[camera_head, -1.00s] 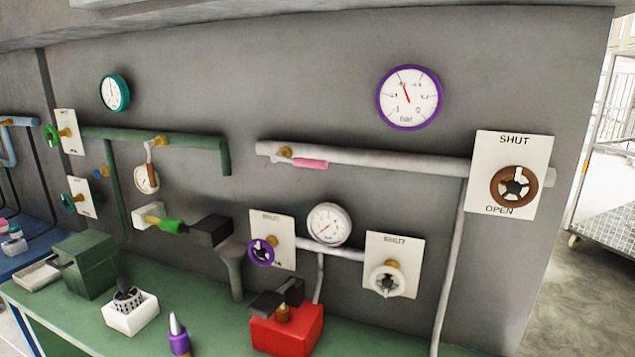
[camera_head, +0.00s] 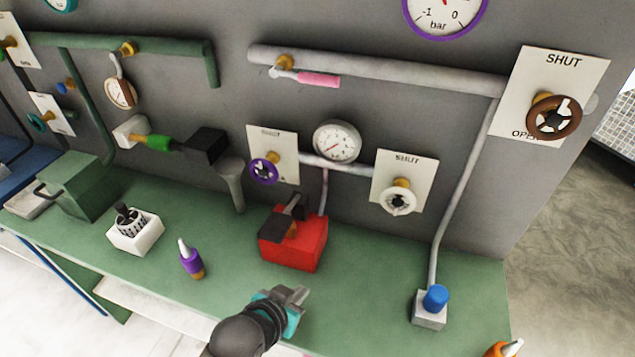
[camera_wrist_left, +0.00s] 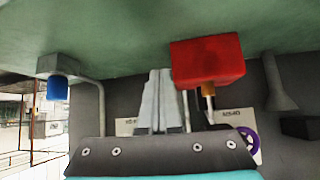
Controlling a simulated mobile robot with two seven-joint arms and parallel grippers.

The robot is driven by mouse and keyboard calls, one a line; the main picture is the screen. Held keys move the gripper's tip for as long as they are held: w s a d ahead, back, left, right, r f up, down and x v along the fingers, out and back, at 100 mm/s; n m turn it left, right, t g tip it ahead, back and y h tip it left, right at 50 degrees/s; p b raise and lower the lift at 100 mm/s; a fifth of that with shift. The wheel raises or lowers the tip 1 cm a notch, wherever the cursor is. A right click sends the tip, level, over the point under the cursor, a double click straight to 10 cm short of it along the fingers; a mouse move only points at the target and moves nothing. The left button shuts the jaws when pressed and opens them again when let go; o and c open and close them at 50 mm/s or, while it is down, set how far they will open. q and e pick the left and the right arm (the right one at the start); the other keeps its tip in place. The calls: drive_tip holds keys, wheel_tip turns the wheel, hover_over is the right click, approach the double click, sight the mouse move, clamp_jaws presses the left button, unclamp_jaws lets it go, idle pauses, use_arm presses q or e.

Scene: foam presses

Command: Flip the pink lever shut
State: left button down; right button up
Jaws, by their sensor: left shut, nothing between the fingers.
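The pink lever (camera_head: 319,80) is on a brass valve (camera_head: 284,63) on the white pipe along the wall, at the upper middle of the head view. It lies roughly in line with the pipe, just below it. My left gripper (camera_head: 301,294) is low over the front of the green bench, well below and apart from the lever, with its fingers together and nothing between them. The closed fingers also show in the left wrist view (camera_wrist_left: 158,100), where the lever does not appear. My right gripper is not in view.
A red block press (camera_head: 293,243) stands on the green bench behind my left gripper. A small box with a blue knob (camera_head: 436,298) is to the right. A purple bottle (camera_head: 191,260) and a white holder (camera_head: 136,231) are to the left. The wall carries gauges and handwheels.

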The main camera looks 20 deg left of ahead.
use_arm(q)
drive_tip(key=w+r+t+p, duration=0.1)
drive_tip(key=w+r+t, duration=0.25)
drive_tip(key=r, duration=0.45)
drive_tip(key=w+r+t, duration=0.2)
drive_tip(key=r+t, duration=0.2)
drive_tip(key=r, duration=0.5)
drive_tip(key=w+r+t+p, duration=0.1)
drive_tip(key=w+r+t, duration=0.2)
drive_tip(key=r, duration=0.5)
drive_tip(key=n+t, duration=0.2)
drive_tip(key=t, duration=0.3)
approach(307, 78)
drive_tip(key=s+d+r, duration=0.2)
drive_tip(key=s+r, duration=0.1)
drive_tip(key=r, duration=0.2)
drive_tip(key=shift+g+y+p, duration=0.25)
drive_tip(key=shift+y+p, duration=0.05)
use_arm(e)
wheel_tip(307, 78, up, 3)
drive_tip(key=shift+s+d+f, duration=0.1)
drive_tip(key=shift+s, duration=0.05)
use_arm(q)
drive_tip(key=shift+r, duration=0.1)
